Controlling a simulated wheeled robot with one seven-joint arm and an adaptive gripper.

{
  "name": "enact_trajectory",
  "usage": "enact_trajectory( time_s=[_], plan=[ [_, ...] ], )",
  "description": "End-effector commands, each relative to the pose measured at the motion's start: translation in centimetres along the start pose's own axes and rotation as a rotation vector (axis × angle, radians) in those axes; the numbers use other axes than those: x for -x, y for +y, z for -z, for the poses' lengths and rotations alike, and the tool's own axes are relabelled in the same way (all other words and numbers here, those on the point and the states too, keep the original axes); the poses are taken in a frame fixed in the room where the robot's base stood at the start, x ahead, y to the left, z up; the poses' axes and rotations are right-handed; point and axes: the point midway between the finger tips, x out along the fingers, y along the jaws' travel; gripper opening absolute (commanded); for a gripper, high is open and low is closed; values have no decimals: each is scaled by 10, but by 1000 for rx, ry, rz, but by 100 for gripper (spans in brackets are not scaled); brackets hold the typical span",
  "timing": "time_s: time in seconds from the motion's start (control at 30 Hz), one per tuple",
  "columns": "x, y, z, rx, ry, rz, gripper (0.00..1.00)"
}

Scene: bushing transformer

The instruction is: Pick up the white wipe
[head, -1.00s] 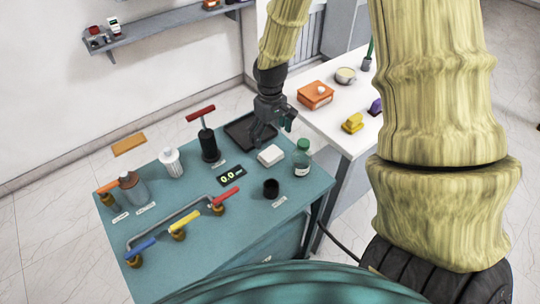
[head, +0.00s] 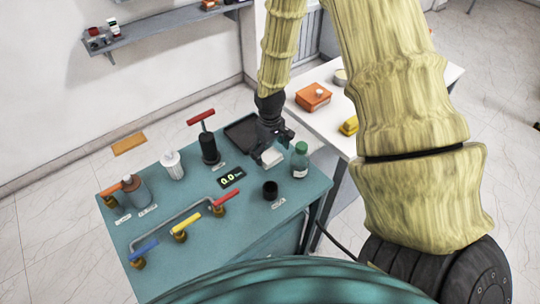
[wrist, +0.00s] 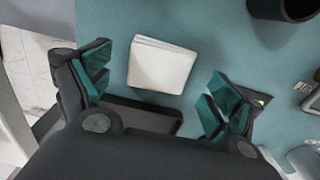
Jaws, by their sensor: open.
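The white wipe (head: 271,158) is a folded, square-looking pad lying flat on the teal table, near the table's right side. In the wrist view the wipe (wrist: 161,66) lies just beyond the space between my fingertips, nearer the left finger. My gripper (wrist: 160,88) is open, its teal-padded fingers spread wide with nothing between them. In the head view my gripper (head: 277,142) points down over the wipe's upper edge. Whether it touches the wipe cannot be told.
A green-capped bottle (head: 300,160) stands just right of the wipe. A black cup (head: 270,190) is in front, a dark tray (head: 241,133) behind. A white table (head: 319,119) is behind.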

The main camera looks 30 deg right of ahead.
Motion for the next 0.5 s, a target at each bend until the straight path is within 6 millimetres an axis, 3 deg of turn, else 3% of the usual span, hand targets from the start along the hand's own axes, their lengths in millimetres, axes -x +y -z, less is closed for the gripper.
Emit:
enact_trajectory(
  time_s=[0.23, 0.5],
  plan=[
    [-17, 0, 0, 0, -1, 0, 92],
    [-21, 0, 0, 0, 1, 0, 92]
  ],
)
